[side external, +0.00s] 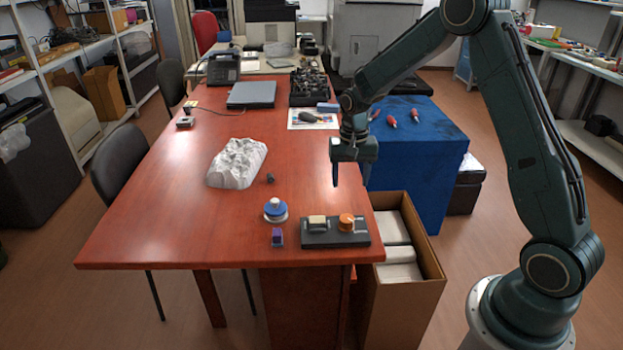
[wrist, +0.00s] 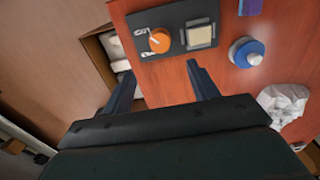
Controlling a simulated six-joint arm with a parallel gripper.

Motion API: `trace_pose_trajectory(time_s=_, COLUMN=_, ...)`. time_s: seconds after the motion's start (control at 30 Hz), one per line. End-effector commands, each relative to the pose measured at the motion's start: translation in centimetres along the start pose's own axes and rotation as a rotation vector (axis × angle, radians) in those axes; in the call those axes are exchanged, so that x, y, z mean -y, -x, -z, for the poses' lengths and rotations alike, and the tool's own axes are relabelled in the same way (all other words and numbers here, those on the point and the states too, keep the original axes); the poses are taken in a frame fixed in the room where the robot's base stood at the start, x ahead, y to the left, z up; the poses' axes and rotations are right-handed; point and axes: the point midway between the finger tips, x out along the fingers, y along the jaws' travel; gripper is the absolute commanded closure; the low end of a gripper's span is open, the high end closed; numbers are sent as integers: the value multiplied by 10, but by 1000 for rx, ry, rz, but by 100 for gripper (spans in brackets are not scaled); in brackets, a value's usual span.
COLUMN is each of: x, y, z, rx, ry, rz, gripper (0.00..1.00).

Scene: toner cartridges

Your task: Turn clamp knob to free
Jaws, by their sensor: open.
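The clamp knob (side external: 346,221) is an orange round knob on a dark panel (side external: 322,242) at the table's front right corner. In the wrist view the orange knob (wrist: 160,41) carries a pale pointer line, and small white marks stand on the panel to its left. A pale square button (side external: 317,222) sits left of the knob in the side view. My gripper (side external: 350,175) is above the table's right edge, higher than the panel and behind it, fingers pointing down.
A blue-topped round piece (side external: 275,208) and a small purple block (side external: 277,237) stand left of the panel. A crumpled white heap (side external: 237,163) lies farther back. An open cardboard box (side external: 412,290) stands beside the table's right edge. The table's left front is clear.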

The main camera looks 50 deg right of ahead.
Motion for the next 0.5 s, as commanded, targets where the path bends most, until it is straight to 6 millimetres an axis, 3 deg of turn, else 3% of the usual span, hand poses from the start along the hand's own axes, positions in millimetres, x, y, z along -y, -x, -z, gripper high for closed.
trace_pose_trajectory(time_s=0.5, x=0, y=-67, z=-1, rx=3, ry=1, rz=-2, gripper=41)
